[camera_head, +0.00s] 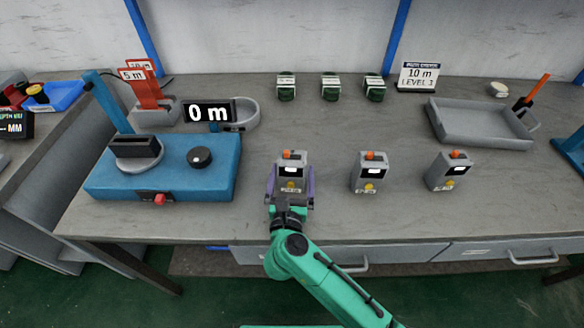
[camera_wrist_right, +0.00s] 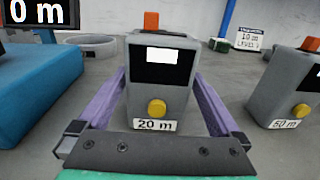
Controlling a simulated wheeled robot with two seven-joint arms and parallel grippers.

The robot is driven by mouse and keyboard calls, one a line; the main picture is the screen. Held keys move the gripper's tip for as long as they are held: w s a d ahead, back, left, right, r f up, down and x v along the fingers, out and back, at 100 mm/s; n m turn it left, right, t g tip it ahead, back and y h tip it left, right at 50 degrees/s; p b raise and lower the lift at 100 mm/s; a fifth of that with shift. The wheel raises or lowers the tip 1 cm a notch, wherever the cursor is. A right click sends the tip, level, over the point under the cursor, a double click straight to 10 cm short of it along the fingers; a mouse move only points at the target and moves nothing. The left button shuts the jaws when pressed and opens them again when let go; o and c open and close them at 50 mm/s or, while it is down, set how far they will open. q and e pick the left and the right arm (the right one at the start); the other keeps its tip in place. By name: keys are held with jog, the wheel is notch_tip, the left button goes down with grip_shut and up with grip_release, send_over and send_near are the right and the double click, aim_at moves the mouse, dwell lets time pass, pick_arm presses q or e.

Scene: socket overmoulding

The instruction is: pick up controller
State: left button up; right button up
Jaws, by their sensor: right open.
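Three grey controllers with orange tops, dark screens and yellow knobs stand upright in a row on the bench. The left controller (camera_head: 292,172), labelled 20 m in the right wrist view (camera_wrist_right: 160,85), stands between the two purple fingers of my right gripper (camera_head: 291,186). The fingers are open, one on each side of it; the wrist view shows them (camera_wrist_right: 158,110) reaching along its sides, and I cannot tell if they touch it. The middle controller (camera_head: 370,172), labelled 50 m in the wrist view (camera_wrist_right: 291,88), and the right controller (camera_head: 448,170) stand apart. My left gripper is not in view.
A blue machine (camera_head: 215,178) with a black knob stands to the left, near a 0 m display (camera_head: 208,113). Several dark green items stand at the back, beside a 10 m LEVEL 3 sign (camera_head: 418,76). A grey tray (camera_head: 480,138) lies at the right.

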aim_at(293, 161)
jog(key=w, duration=0.4)
jog(key=shift+w+d+f, duration=0.1)
jog(key=shift+w+f, duration=0.05)
jog(key=c, duration=1.2)
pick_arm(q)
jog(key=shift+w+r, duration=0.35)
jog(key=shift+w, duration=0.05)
pick_arm(e)
jog(key=shift+c, duration=0.2)
jog(key=shift+r, duration=0.2)
notch_tip(293, 161, up, 20)
jog(key=p, duration=0.3)
jog(key=o, duration=0.9)
jog(key=shift+f, duration=0.1)
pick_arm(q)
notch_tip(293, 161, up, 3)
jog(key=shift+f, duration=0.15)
pick_arm(e)
jog(key=c, duration=0.8)
jog(key=shift+o, duration=0.2)
jog(key=shift+f, duration=0.1)
